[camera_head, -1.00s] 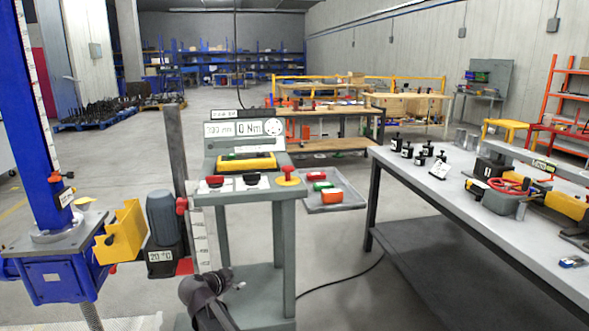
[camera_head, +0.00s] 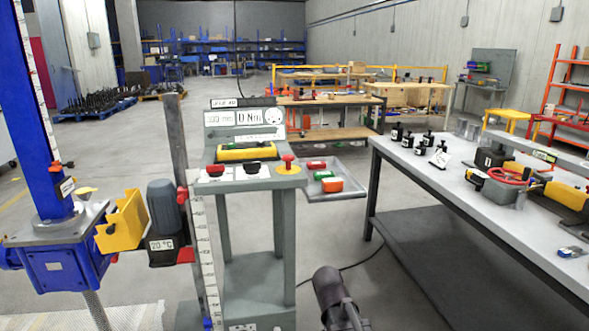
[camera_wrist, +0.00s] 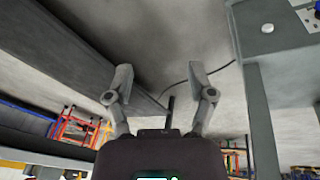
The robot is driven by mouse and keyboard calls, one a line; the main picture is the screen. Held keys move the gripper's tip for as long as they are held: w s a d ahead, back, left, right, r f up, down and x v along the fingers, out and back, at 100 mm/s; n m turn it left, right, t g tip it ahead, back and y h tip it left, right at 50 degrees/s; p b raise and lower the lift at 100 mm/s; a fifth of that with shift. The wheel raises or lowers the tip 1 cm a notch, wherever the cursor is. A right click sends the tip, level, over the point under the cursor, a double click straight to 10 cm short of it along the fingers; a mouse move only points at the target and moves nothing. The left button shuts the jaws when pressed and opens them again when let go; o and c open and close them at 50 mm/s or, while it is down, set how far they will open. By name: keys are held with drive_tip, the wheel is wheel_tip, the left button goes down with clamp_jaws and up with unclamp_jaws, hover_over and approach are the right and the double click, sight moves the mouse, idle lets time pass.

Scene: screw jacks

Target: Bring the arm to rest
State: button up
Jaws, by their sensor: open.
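My arm shows as a dark grey link (camera_head: 338,298) at the bottom of the head view, right of the grey control stand. My gripper (camera_wrist: 162,70) is in the wrist view, with its two fingers spread apart and nothing between them. Its fingertips point over bare grey floor, with a thin dark cable beyond them. The fingers cannot be made out in the head view.
The control stand (camera_head: 285,240) carries red, black and yellow buttons. A grey tray (camera_head: 350,190) at its side holds coloured items. A workbench (camera_head: 430,180) fills the right. A blue screw jack (camera_head: 60,268) stands left.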

drive_tip(key=s+d+n+g+y, duration=0.2)
drive_tip(key=s+d+n+y, duration=0.1)
drive_tip(key=s+d, duration=0.3)
wheel_tip(320, 180, up, 28)
drive_tip(key=s+a+p, duration=0.1)
drive_tip(key=p, duration=2.7)
drive_tip(key=shift+a+f, duration=0.2)
drive_tip(key=shift+f, duration=0.05)
